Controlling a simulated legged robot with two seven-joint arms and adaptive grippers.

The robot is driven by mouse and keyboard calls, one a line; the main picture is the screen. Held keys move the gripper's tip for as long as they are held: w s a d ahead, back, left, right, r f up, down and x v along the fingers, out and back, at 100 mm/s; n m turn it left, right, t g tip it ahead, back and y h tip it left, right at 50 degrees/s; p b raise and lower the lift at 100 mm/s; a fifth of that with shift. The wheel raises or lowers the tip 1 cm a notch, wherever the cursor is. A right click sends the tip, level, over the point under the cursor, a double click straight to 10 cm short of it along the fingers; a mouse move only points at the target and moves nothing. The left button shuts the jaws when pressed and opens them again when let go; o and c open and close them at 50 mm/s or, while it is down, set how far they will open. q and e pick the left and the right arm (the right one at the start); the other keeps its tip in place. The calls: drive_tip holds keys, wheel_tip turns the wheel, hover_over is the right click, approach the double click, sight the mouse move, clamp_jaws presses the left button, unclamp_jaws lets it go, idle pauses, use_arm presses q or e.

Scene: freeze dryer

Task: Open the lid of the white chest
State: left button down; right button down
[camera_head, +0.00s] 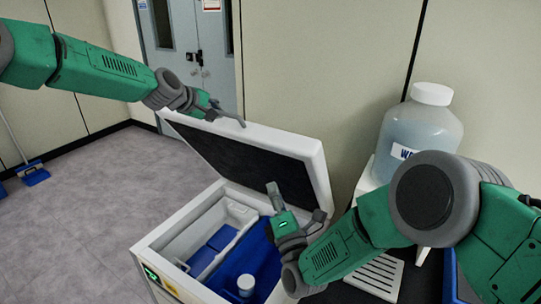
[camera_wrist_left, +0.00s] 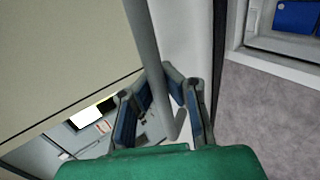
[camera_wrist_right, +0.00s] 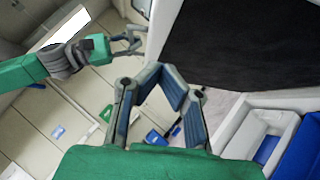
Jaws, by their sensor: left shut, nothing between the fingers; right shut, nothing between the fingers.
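The white chest (camera_head: 157,236) stands at the lower middle of the head view. Its lid (camera_head: 297,143) is raised and tilted back, showing a dark underside; the lid also fills the upper right of the right wrist view (camera_wrist_right: 245,45). My left gripper (camera_head: 228,116) is shut and empty at the lid's upper left edge; I cannot tell whether it touches. The lid's pale edge runs beside it in the left wrist view (camera_wrist_left: 185,30). My right gripper (camera_head: 296,207) is shut and empty, in front of the lid's underside and above the chest's right side.
Inside the chest are blue parts (camera_head: 250,262) and a small white-capped bottle (camera_head: 245,284). A large water bottle (camera_head: 418,125) stands on a white stand to the right. A wall is close behind the lid. Open grey floor (camera_head: 85,215) lies to the left.

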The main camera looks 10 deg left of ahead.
sight(272, 150)
use_arm(q)
drive_tip(key=shift+d+r, duration=0.25)
drive_tip(key=shift+r, duration=0.15)
use_arm(e)
drive_tip(key=x, duration=0.3)
drive_tip(key=d+x, duration=0.1)
drive_tip(key=x, duration=0.5)
drive_tip(key=shift+w+d+r, duration=0.3)
drive_tip(key=shift+w+d, duration=0.05)
use_arm(q)
drive_tip(key=shift+f, duration=0.1)
use_arm(e)
drive_tip(key=shift+w+d+r, duration=0.35)
drive_tip(key=shift+w+r, duration=0.05)
drive_tip(key=shift+w, duration=0.25)
